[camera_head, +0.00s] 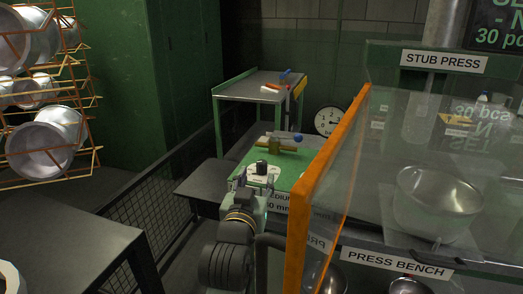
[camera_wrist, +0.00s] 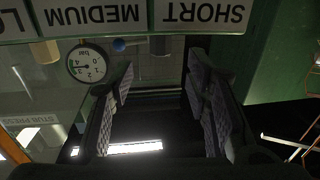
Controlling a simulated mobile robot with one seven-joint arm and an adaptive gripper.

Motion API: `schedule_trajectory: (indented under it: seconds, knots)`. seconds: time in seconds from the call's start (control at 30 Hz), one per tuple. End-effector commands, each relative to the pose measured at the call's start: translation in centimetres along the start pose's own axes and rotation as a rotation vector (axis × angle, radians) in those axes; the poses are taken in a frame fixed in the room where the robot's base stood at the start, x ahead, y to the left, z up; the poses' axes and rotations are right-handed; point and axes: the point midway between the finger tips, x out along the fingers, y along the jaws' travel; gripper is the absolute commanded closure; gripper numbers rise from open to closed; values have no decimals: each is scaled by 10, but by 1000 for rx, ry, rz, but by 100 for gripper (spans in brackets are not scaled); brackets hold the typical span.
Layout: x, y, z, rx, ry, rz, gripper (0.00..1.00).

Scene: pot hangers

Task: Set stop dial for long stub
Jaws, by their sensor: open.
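The labels SHORT (camera_wrist: 202,14), MEDIUM (camera_wrist: 105,15) and a partly cut-off LO label (camera_wrist: 14,22) show there. The knob is not clear in the wrist view; its setting cannot be read.
An orange-edged clear guard (camera_head: 325,190) stands close right of my arm, before the press bench (camera_head: 395,263). A brass-coloured bar with a blue ball (camera_head: 298,138) lies behind the dial. A gauge (camera_head: 329,121), a mesh barrier (camera_head: 160,210) and a grey table (camera_head: 70,240) are nearby.

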Motion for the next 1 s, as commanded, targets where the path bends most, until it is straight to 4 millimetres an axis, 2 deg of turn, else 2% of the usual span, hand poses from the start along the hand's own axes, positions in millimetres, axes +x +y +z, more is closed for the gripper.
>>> schedule_trajectory:
  seconds: [0.03, 0.2, 0.4, 0.8, 1.0]
  knots:
    - [14, 0, -1, 1, -2, 1, 56]
    - [48, 0, -2, 1, 0, 1, 56]
    - [72, 0, -1, 2, 1, 0, 56]
    - [79, 0, 0, 1, 2, 0, 56]
    - [79, 0, 0, 1, 2, 0, 70]
